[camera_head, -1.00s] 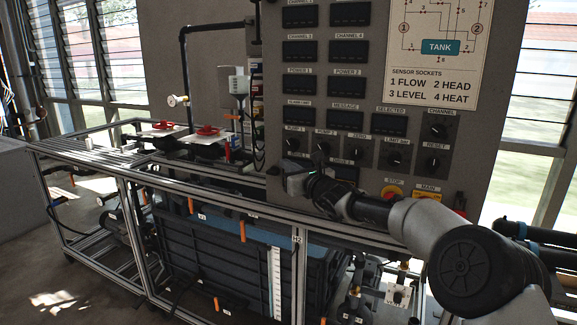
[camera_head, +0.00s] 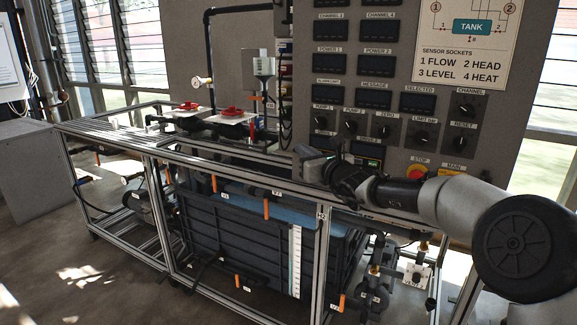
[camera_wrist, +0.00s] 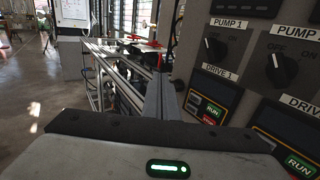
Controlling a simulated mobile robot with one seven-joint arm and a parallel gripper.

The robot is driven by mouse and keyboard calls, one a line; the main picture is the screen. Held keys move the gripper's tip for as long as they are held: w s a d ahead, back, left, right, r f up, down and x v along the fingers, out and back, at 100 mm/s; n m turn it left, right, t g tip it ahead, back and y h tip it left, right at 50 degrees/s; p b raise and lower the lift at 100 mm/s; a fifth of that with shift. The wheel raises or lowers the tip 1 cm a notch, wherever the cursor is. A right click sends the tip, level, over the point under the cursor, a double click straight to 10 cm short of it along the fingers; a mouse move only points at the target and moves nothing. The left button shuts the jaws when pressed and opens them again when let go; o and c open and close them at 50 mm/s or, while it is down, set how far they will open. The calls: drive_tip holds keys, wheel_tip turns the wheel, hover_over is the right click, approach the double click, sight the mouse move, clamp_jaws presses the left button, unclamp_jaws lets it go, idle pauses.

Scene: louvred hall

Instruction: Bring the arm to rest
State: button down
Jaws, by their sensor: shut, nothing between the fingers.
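My arm reaches in from the lower right of the head view, across the lower front of the grey control panel (camera_head: 395,60). My gripper (camera_head: 304,156) is at its end, below the PUMP 1 knob (camera_head: 320,122) and near the panel's lower left edge. The wrist view shows its fingers (camera_wrist: 158,86) together and empty, pointing along the rig's frame. The PUMP 1 knob is to their right in that view (camera_wrist: 215,48), apart from them. The DRIVE 1 display (camera_wrist: 209,100) is close on the right. The fingertips are small and partly blurred in the head view.
The metal frame rail (camera_head: 235,180) runs just below my gripper, above a dark tank (camera_head: 240,235). Red-handled valves (camera_head: 231,111) stand on the rig to the left. A red stop button (camera_head: 417,171) is close above my forearm. Open floor (camera_head: 60,245) lies at front left.

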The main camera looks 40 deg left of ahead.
drive_tip(key=s+d, duration=0.2)
drive_tip(key=s, duration=0.4)
drive_tip(key=s+d+r+n+g+h, duration=0.1)
drive_tip(key=s+d+r+n+g, duration=0.15)
drive_tip(key=d+n, duration=0.55)
drive_tip(key=s+d+r+n+g+h, duration=0.1)
drive_tip(key=s+d+r+n, duration=0.4)
drive_tip(key=d, duration=0.5)
drive_tip(key=s+d+f+n+t+h, duration=0.1)
drive_tip(key=s+d+f+n+h, duration=0.3)
drive_tip(key=d, duration=1.1)
drive_tip(key=s+d+f+n+t+h, duration=0.15)
drive_tip(key=s+d+f+h, duration=0.3)
drive_tip(key=d, duration=1.05)
drive_tip(key=s+d+f+n+h, duration=0.4)
drive_tip(key=d+f+h, duration=0.1)
drive_tip(key=d, duration=1.1)
wheel_tip(320, 180, up, 23)
drive_tip(key=s+d+h+p, duration=0.1)
drive_tip(key=p, duration=2.2)
drive_tip(key=shift+d, duration=0.15)
